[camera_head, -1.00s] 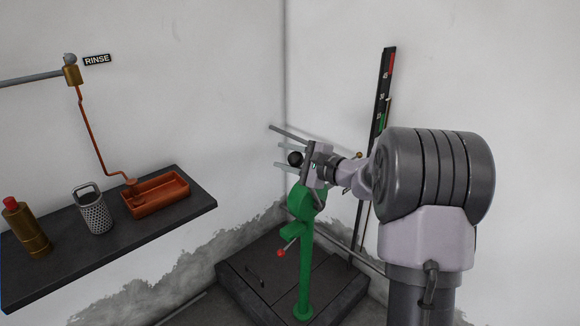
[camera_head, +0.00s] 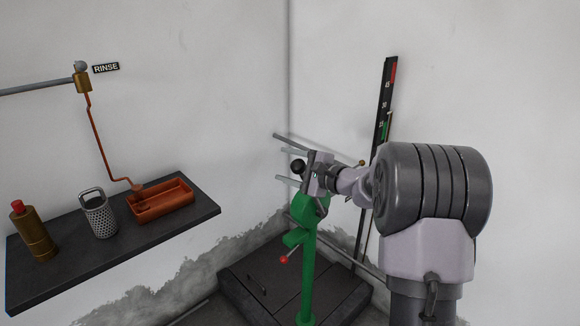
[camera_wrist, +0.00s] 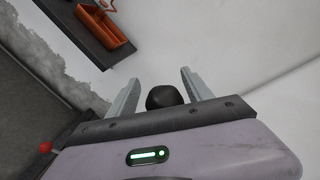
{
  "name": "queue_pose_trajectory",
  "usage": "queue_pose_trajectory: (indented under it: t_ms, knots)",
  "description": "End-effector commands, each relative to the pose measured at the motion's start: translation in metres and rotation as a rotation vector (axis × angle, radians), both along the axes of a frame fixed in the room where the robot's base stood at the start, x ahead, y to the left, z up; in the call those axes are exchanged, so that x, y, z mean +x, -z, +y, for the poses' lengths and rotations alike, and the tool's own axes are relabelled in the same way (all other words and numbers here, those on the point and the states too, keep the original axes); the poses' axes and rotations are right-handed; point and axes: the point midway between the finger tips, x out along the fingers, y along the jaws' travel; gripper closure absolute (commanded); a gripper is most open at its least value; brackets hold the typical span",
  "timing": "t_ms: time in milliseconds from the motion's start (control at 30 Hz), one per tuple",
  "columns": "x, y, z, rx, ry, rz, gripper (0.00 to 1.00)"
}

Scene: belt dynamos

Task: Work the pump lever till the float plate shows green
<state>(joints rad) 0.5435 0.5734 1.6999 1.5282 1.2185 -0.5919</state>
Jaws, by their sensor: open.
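The green pump (camera_head: 306,262) stands on a dark plinth in the corner. A black ball knob (camera_head: 298,166), seemingly the pump lever's end, shows above the pump head. My gripper (camera_head: 276,157) is open, one finger on either side of the knob. In the wrist view the knob (camera_wrist: 165,97) sits between the fingers (camera_wrist: 160,75), close to the palm, with a gap to each. The lever's shaft is hidden behind my gripper.
A dark shelf (camera_head: 75,268) on the left holds a brass bottle (camera_head: 36,238), a perforated metal basket (camera_head: 98,213) and an orange tray (camera_head: 160,201). A red-tipped rod (camera_head: 284,259) sticks out of the pump. The plinth (camera_head: 262,292) has a small handle.

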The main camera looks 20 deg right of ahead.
Motion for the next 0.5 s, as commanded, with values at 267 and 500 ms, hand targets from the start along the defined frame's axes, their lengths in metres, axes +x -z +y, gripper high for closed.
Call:
queue_pose_trajectory:
  t_ms: [267, 500]
  knots:
    - [-0.040, -0.010, -0.020, 0.001, 0.004, 0.000, 0.41]
    - [-0.102, -0.019, -0.050, 0.001, 0.006, 0.001, 0.41]
